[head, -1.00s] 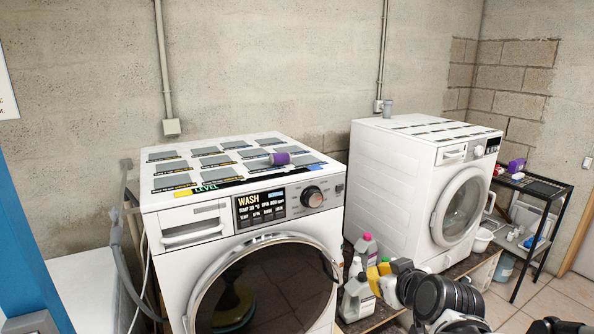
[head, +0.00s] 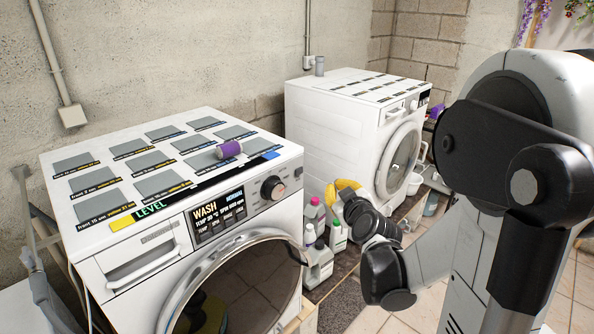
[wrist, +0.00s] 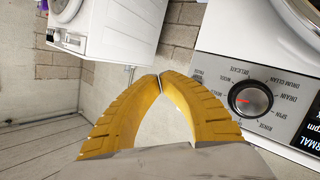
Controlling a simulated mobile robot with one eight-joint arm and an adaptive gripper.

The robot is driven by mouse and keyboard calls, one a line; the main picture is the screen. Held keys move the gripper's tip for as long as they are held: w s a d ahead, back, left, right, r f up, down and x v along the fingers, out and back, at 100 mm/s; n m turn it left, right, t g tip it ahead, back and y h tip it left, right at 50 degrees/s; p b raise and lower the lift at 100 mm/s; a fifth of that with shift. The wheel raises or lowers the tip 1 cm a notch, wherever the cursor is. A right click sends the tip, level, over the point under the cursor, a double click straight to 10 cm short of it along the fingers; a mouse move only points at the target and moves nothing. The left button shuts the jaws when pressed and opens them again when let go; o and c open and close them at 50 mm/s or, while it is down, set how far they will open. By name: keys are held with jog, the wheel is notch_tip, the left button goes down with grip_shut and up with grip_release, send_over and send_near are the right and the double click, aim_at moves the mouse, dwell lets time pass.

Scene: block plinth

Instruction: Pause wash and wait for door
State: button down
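The near white washing machine (head: 200,170) has a display (head: 216,212) reading "WASH", with a row of buttons below the text. Its round dial (head: 273,188) sits right of the display. The dial also shows upside down in the wrist view (wrist: 249,98), with labels such as "SPIN" and "DRAIN" around it. The dark glass door (head: 245,285) looks closed. My gripper (wrist: 159,76) has yellow fingers whose tips meet, with nothing held between them. In the head view my gripper (head: 345,188) is right of the near machine, apart from its panel, partly hidden by my arm.
A purple-and-white roll-like object (head: 228,149) lies on the near machine's labelled top. Several bottles (head: 318,255) stand between the machines. A second white washer (head: 335,125) stands behind right. My arm fills the right side.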

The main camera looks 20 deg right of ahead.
aim_at(299, 171)
jog(key=shift+w, duration=0.15)
jog(key=w+a, duration=0.3)
jog(key=w, duration=0.5)
jog(key=shift+w, duration=0.15)
dwell(1.3)
jog(key=shift+w+a, duration=0.2)
jog(key=shift+w, duration=0.15)
jog(key=shift+w+a, duration=0.1)
jog(key=shift+w, duration=0.25)
dwell(0.6)
jog(key=shift+s+d+b, duration=0.25)
jog(key=shift+s+b, duration=0.1)
jog(key=shift+s, duration=0.4)
